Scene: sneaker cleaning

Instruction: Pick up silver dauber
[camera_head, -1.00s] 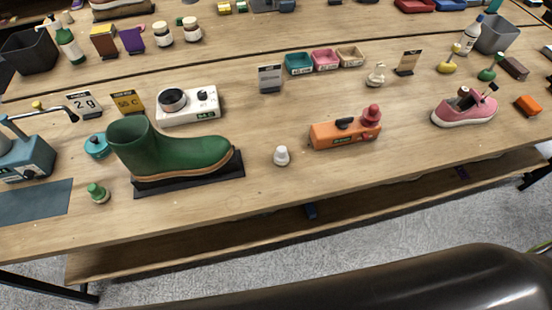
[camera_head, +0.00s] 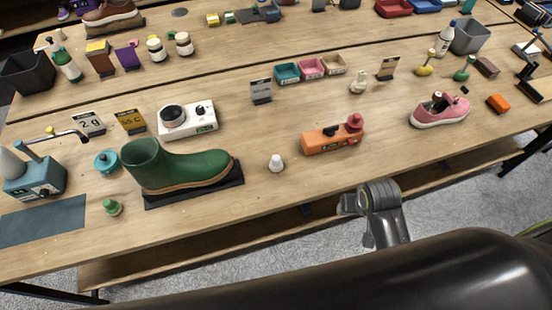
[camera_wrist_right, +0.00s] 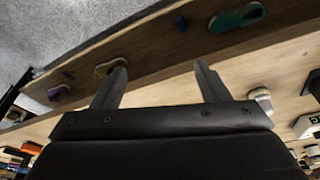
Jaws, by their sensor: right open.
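A small pale whitish-grey dauber (camera_head: 276,164), the likeliest silver one, stands upright on the front table between the green boot and the orange box. A similar pale thing (camera_wrist_right: 261,100) shows in the right wrist view, right of the fingers; I cannot be sure it is the same one. My right gripper (camera_wrist_right: 159,68) is open with nothing between its fingers. In the head view, my grey right wrist (camera_head: 378,205) is in front of the table's edge, to the right of the pale dauber and apart from it. My left gripper is out of view.
A green boot (camera_head: 180,164) on a black stand is left of the dauber. An orange box (camera_head: 325,141) with a red knob is right of it. A pink sneaker (camera_head: 440,112) stands farther right. Bare tabletop (camera_head: 300,185) lies around the dauber. A lower shelf (camera_head: 265,226) runs below.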

